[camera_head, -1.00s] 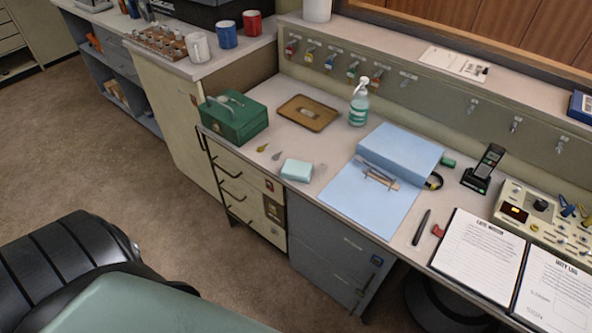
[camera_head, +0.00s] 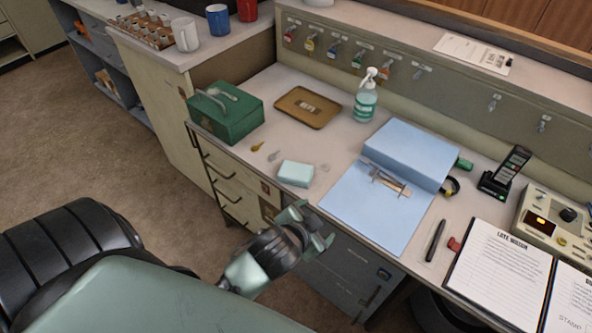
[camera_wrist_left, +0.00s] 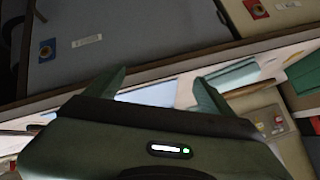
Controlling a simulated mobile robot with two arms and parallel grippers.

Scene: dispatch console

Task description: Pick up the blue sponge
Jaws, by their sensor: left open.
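The pale blue sponge (camera_head: 296,174) lies flat on the desk near its front edge, left of the blue folder. My left gripper (camera_head: 316,224) is in front of the desk edge, below and slightly right of the sponge in the head view, apart from it. In the left wrist view the two fingers of my left gripper (camera_wrist_left: 160,82) stand wide apart with nothing held between them. My right gripper is not in view.
A green cash box (camera_head: 226,112), a brown tray (camera_head: 307,107) and a spray bottle (camera_head: 365,100) stand behind the sponge. Small keys lie left of it. The blue folder (camera_head: 378,215) lies to its right. Drawers (camera_head: 232,180) are under the desk edge.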

